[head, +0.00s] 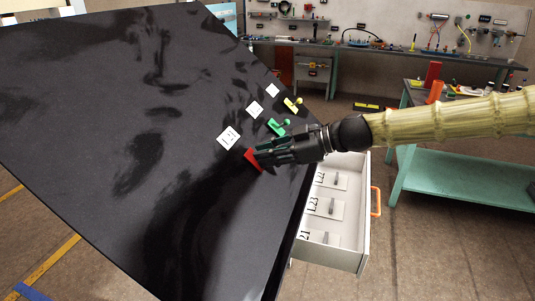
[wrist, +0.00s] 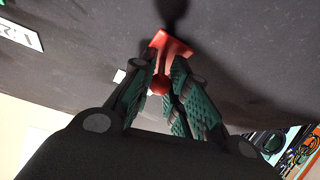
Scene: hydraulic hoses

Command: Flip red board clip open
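The red board clip (head: 253,160) sits on the dark board (head: 70,130), partly hidden by my gripper in the head view. In the wrist view the red clip (wrist: 175,46) has its flat base against the board and a round red knob toward me. My gripper (head: 262,153) is at the clip. In the wrist view its green-padded fingers (wrist: 164,75) stand on both sides of the knob, close together. Whether the pads press on the knob is unclear. How far the clip is open cannot be told.
A green clip (head: 279,127) and a yellow clip (head: 293,104) sit farther along the board's right edge, near white labels (head: 228,137). An open drawer (head: 335,205) with an orange handle is below the edge. A green workbench (head: 465,180) stands right.

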